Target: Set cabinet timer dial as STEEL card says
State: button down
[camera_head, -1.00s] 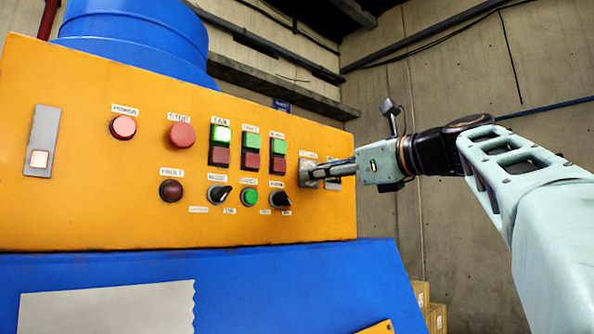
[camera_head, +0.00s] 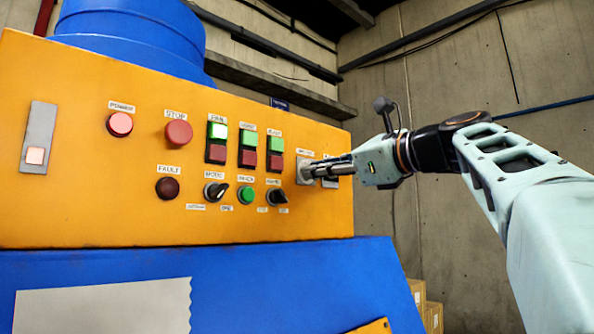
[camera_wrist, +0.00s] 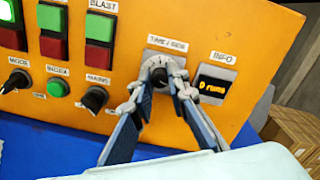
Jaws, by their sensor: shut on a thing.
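The cabinet timer dial (camera_wrist: 159,75) is a dark round knob on a grey plate (camera_wrist: 165,61) labelled TIME / SEC in the wrist view. My gripper (camera_wrist: 160,82) has its two fingers on either side of the knob, shut on it. In the head view my gripper (camera_head: 318,171) reaches in from the right to the grey plate (camera_head: 303,171) at the panel's right end, where its fingers hide the knob. The dial's setting is too small to read. No STEEL card can be made out in either view.
An INFO display (camera_wrist: 213,86) reading "0 runs" sits right of the dial. The orange panel (camera_head: 70,215) also carries a red STOP button (camera_head: 179,134), paired green and red buttons, a MODE switch (camera_head: 215,192) and a MAINS switch (camera_wrist: 94,99). Cardboard boxes (camera_head: 433,316) stand behind at right.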

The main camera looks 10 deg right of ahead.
jog(key=shift+f+n+h+b, duration=0.15)
jog(key=shift+n+b, duration=1.4)
jog(key=shift+n, duration=5.8)
jog(key=shift+r+n+h+b, duration=0.2)
jog(key=shift+n+b, duration=1.35)
jog(key=shift+n, duration=5.8)
jog(key=c, duration=1.9)
grip_release()
jog(key=v, duration=1.2)
jog(key=shift+s+f, duration=0.1)
jog(key=shift+f, duration=0.1)
